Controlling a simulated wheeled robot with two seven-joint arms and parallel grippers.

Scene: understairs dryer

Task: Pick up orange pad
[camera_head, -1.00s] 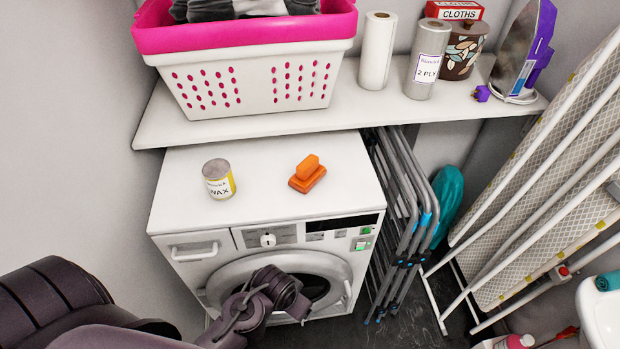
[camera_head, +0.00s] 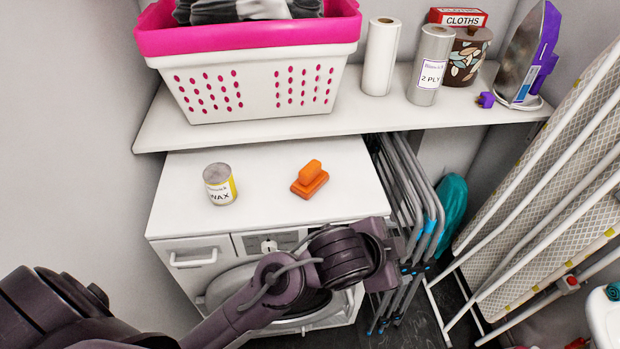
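The orange pad (camera_head: 310,180) lies on the white top of the washing machine, right of the wax tin. It has a raised grip block on a flat base. My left arm comes in from the lower left, and its wrist end with the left gripper (camera_head: 388,252) is in front of the machine's top right front edge. It is below and to the right of the pad and apart from it. The fingers cannot be made out, so their opening is unclear. My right gripper is not in view.
A yellow and white wax tin (camera_head: 220,184) stands left of the pad. A shelf (camera_head: 250,134) behind holds a pink-rimmed basket (camera_head: 250,75), paper rolls (camera_head: 429,65) and an iron (camera_head: 525,55). A folded grey rack (camera_head: 412,190) stands right of the machine.

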